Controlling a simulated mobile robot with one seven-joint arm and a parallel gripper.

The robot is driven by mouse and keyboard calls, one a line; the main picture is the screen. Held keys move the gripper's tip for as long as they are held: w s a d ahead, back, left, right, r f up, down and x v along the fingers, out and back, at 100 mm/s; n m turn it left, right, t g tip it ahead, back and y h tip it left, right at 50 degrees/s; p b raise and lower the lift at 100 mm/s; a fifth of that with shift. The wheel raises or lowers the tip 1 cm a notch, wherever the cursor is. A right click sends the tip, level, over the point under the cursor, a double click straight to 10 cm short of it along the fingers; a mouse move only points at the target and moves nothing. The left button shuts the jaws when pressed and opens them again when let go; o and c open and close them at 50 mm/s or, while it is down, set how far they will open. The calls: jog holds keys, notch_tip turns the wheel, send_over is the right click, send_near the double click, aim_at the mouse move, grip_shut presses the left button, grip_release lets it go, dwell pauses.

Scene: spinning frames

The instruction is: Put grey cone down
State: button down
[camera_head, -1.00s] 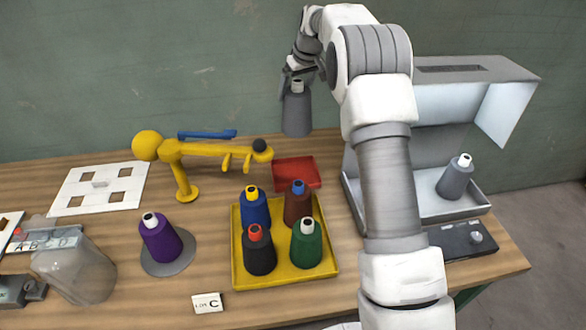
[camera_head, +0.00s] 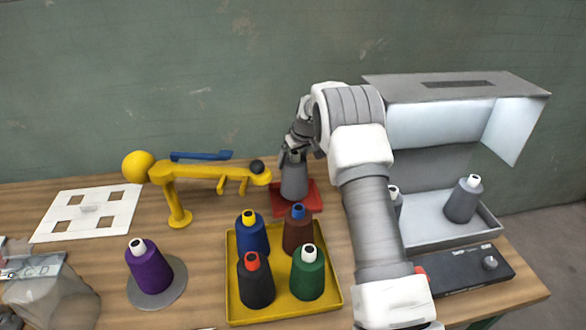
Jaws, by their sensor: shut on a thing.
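The cone is upright over the red tray (camera_head: 315,200), at the back middle of the table. Its base overlaps the tray in the picture. I cannot tell whether it touches the tray or hangs just above it. The arm passes in front, to the right of the tray.
A yellow tray (camera_head: 235,315) holds several coloured cones in front. A yellow stand (camera_head: 178,205) with a long arm is close on the left. A purple cone (camera_head: 149,268) sits on a grey disc. A light box (camera_head: 440,235) with grey cones (camera_head: 464,199) is right.

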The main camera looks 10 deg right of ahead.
jog(key=shift+f, duration=1.55)
jog(key=shift+f, duration=0.2)
grip_release()
jog(key=shift+r, duration=0.1)
